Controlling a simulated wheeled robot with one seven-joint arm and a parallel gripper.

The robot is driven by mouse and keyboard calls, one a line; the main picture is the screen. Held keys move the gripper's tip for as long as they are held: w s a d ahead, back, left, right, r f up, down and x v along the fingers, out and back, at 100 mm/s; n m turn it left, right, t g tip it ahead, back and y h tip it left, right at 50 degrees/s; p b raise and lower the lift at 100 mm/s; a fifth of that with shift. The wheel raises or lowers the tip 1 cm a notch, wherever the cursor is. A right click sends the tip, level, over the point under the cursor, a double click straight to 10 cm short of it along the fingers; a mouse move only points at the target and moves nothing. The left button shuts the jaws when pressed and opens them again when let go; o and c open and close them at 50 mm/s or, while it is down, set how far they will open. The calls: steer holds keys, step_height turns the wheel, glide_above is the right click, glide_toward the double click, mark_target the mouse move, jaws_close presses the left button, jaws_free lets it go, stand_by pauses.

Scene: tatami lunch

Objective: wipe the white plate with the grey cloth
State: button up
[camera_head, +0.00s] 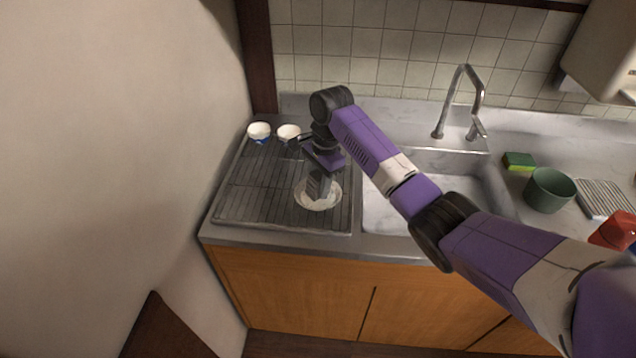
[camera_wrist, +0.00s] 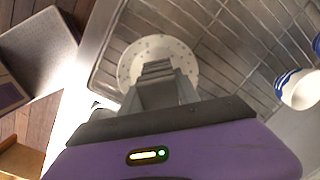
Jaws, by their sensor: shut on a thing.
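The white plate (camera_head: 331,201) lies on the wire drying rack left of the sink; it also shows in the wrist view (camera_wrist: 128,62). My gripper (camera_head: 318,184) points down over the plate. It is shut on a small grey bundle (camera_wrist: 157,68), which looks like the grey cloth. The bundle is over the middle of the plate and seems to touch it or sit just above it; I cannot tell which. The fingers and bundle hide the middle of the plate.
Two white cups, one (camera_head: 259,131) and another (camera_head: 288,133), stand at the rack's (camera_head: 250,210) back. The sink (camera_head: 395,215), faucet (camera_head: 470,100), sponge (camera_head: 519,161), green bowl (camera_head: 549,190), striped cloth (camera_head: 605,198) and red object (camera_head: 613,231) are to the right. A wall rises at left.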

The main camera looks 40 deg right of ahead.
steer(key=shift+f, duration=0.55)
stand_by(0.4)
steer(key=n, duration=0.3)
steer(key=shift+a+r, duration=0.1)
steer(key=n, duration=0.4)
steer(key=shift+w+g+y+p, duration=0.1)
steer(key=shift+g+y+p, duration=0.2)
steer(key=shift+g, duration=0.1)
steer(key=shift+a, duration=0.1)
